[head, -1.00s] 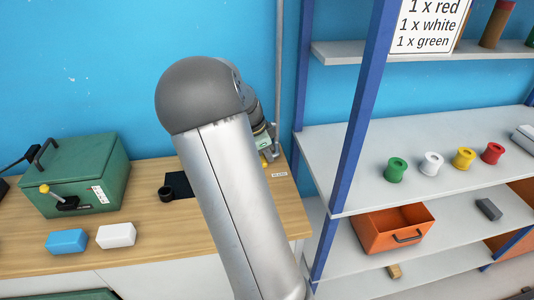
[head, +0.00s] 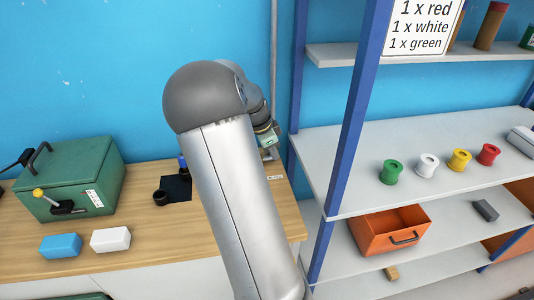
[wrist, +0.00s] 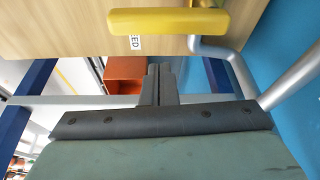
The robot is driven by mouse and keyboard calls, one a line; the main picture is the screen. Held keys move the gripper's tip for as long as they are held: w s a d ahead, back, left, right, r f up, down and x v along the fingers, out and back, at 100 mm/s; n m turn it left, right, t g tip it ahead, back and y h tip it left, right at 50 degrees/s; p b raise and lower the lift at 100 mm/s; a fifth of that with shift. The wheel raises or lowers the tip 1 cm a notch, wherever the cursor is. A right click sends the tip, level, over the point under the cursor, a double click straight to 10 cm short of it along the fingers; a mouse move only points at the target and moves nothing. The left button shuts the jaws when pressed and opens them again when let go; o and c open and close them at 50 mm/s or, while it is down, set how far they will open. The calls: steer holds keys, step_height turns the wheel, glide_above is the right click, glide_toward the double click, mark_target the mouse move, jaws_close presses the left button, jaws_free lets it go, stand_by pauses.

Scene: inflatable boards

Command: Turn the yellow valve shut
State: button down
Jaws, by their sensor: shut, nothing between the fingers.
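The yellow valve handle (wrist: 168,22) shows at the top of the wrist view as a long, rounded yellow bar lying crosswise. A bent grey pipe (wrist: 236,62) runs beside it at the right. My gripper (wrist: 160,70) is shut and empty. Its two fingers are together, below the handle in the picture, with a visible gap between the tips and the bar. In the head view my own arm hides the valve handle and most of my gripper.
A wooden workbench (head: 130,232) carries a green box (head: 70,180), a blue block (head: 61,246), a white block (head: 110,239) and a black mat (head: 177,188). A blue-posted shelf (head: 345,190) with spools and an orange bin (head: 372,236) stands close at the right.

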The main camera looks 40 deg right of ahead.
steer(key=v, duration=0.9)
steer(key=shift+d+r, duration=0.25)
steer(key=shift+r, duration=0.25)
steer(key=s+a+f+n+t+y, duration=0.1)
steer(key=s+a+n+y, duration=0.1)
steer(key=s+a+n, duration=0.5)
steer(key=a+f+n+t+y, duration=0.15)
steer(key=a+n, duration=0.25)
steer(key=a, duration=0.7)
steer(key=s+a+f+n, duration=0.4)
steer(key=s+a+n, duration=0.8)
steer(key=s+a, duration=0.1)
steer(key=shift+s+a+f, duration=0.15)
steer(key=shift+a+f, duration=0.05)
steer(key=shift+a, duration=0.05)
steer(key=shift+d+g, duration=0.15)
steer(key=shift+g, duration=0.1)
